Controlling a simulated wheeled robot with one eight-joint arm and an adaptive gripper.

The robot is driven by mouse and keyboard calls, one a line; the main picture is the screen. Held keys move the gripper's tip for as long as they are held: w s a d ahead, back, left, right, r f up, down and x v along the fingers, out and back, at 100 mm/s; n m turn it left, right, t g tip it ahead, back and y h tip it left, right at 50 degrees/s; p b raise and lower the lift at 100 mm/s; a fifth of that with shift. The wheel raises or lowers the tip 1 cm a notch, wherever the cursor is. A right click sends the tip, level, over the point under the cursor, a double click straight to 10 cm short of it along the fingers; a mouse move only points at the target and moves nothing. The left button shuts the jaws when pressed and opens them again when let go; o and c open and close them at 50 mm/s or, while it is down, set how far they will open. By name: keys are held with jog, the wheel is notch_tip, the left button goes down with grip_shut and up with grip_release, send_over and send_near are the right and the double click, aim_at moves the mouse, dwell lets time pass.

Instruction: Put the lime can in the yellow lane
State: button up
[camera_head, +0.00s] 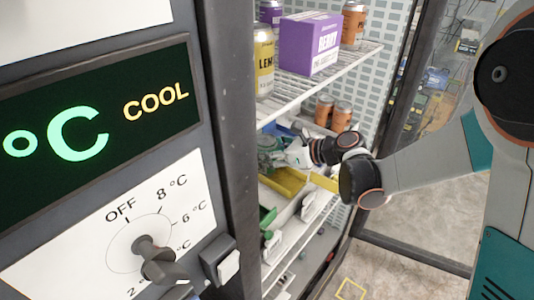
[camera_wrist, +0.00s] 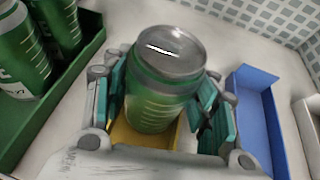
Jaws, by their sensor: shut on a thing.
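The lime can (camera_wrist: 158,92), green with a silver lid, stands roughly upright between the teal finger pads of my gripper (camera_wrist: 163,108) in the wrist view. My gripper is shut on it. The yellow lane (camera_wrist: 128,138) shows below and beside the can. I cannot tell whether the can's base touches the lane floor, because the fingers hide it. In the head view my gripper (camera_head: 288,156) is inside the cabinet over the shelf with the yellow lane (camera_head: 284,182); the can is hard to make out there.
A green lane (camera_wrist: 62,88) with several green cans lies left, and an empty blue lane (camera_wrist: 258,112) lies right. An upper shelf (camera_head: 318,78) above my gripper holds a purple box (camera_head: 310,45) and cans. The cabinet's dark frame (camera_head: 232,130) stands at the near side.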

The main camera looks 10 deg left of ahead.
jog(key=o, duration=1.3)
jog(key=shift+f, duration=0.1)
jog(key=shift+r, duration=0.2)
jog(key=p+v, duration=0.2)
jog(key=v, duration=1)
jog(key=shift+s, duration=0.1)
jog(key=s+d+n+h, duration=0.4)
jog(key=s+d+n, duration=0.2)
jog(key=s+n, duration=0.1)
jog(key=s+d+r+n+t+h, duration=0.1)
jog(key=s+d+n+h, duration=0.3)
jog(key=s+d+n, duration=0.3)
jog(key=s+d+r+n+t+h, duration=0.1)
jog(key=s+d+n+h, duration=0.3)
jog(key=s+d+n, duration=0.2)
jog(key=shift+s+d+r+n+h, duration=0.15)
jog(key=shift+s+n, duration=0.2)
jog(key=shift+n, duration=0.2)
jog(key=shift+s+d+r+n+h, duration=0.15)
jog(key=shift+s+n, duration=0.2)
jog(key=shift+n, duration=0.2)
